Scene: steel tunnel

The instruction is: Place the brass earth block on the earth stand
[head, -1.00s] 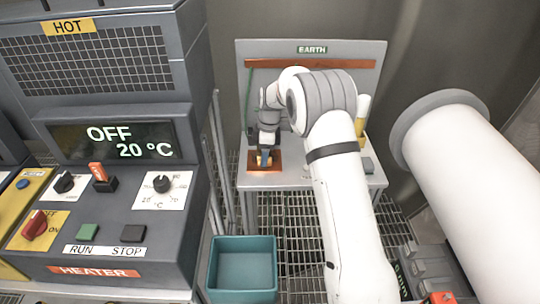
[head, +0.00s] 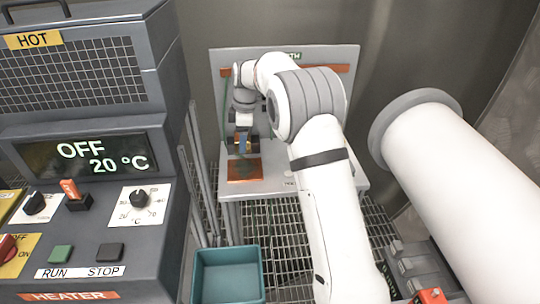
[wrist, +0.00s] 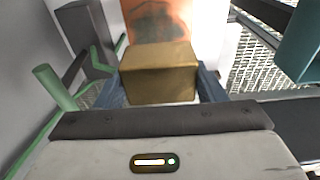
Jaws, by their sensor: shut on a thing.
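My gripper (head: 243,146) is shut on the brass earth block (wrist: 158,73). In the wrist view the block is a plain gold-brown box between the two blue fingers. In the head view only small parts of it show beside the fingers. The earth stand (head: 274,183) is a grey table with a tall back panel. A copper plate (head: 245,169) lies bare on its left part. My gripper and the block appear above and behind the plate. The plate also shows beyond the block in the wrist view (wrist: 160,18). My arm hides much of the stand's right part and its sign.
A grey heater cabinet (head: 85,215) reading OFF 20 °C stands at the left. A teal bin (head: 228,292) sits below the stand's front. A large white pipe (head: 460,170) is at the right. A green rod (wrist: 55,88) stands left of the gripper in the wrist view.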

